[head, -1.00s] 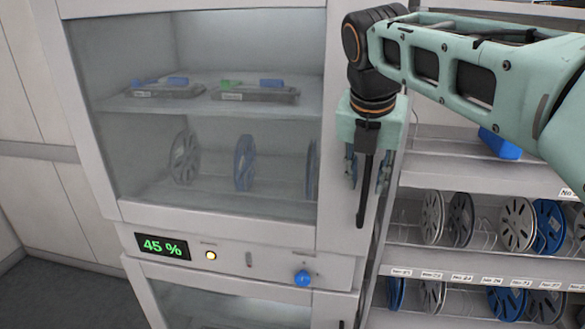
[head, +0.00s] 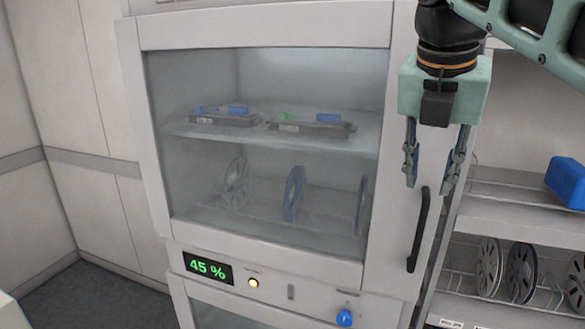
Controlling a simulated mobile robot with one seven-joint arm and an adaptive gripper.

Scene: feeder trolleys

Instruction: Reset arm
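My gripper (head: 428,183) hangs from my arm at the upper right of the head view, fingers pointing down. Its two fingers are apart with nothing between them. It is in front of the right side of the white cabinet (head: 270,27), above and beside the dark door handle (head: 419,229). The gripper appears apart from the handle. The cabinet's glass door (head: 260,85) is shut.
Behind the glass, feeders (head: 310,127) lie on a shelf and reels (head: 294,194) stand below. A display (head: 208,268) reads 45 %, near a blue knob (head: 344,318). At right, a rack (head: 505,218) holds reels (head: 521,272) and a blue object (head: 567,184).

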